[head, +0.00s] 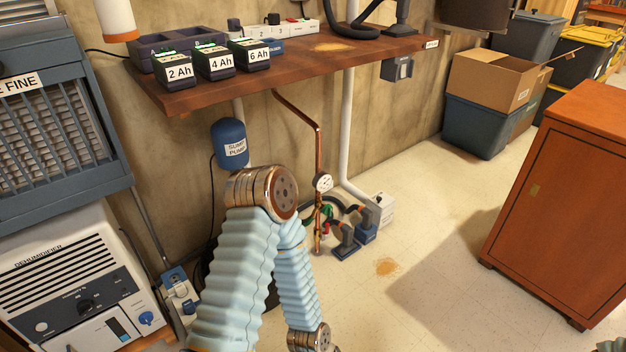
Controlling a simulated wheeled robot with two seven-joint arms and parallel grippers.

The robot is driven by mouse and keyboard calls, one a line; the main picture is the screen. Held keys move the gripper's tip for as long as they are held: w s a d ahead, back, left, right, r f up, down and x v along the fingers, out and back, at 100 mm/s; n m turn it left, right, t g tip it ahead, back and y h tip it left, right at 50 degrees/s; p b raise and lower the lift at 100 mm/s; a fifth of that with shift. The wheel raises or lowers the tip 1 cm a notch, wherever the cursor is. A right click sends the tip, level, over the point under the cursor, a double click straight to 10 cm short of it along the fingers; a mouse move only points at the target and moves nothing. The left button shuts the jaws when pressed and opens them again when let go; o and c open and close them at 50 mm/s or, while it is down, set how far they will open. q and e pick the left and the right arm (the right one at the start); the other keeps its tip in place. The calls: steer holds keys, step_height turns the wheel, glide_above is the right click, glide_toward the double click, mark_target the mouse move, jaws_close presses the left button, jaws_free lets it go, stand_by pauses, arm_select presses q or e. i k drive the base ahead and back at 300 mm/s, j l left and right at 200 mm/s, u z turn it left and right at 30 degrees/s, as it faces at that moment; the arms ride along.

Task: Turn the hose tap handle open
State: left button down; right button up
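A copper pipe (319,150) runs down the wall from under the bench to a small cluster of brass fittings with a round white gauge (323,183). A green part (328,211) and a small red part (326,229) show there; the tap handle among them is too small to make out clearly, and so is its angle. My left arm rises in front of the wall, bends at an elbow left of the pipe and comes back down to the bottom edge. Neither gripper is in view.
A wooden bench (330,62) with labelled battery packs overhangs the pipe. A blue sump pump tank (230,143) is left of it. Dark blue-grey blocks (346,240) and black hoses sit close right of the fittings.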

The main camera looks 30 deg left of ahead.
mark_target(327, 210)
steer(key=i+j, duration=0.25)
steer(key=i, duration=0.25)
steer(key=i+j, duration=0.2)
steer(key=i, duration=0.3)
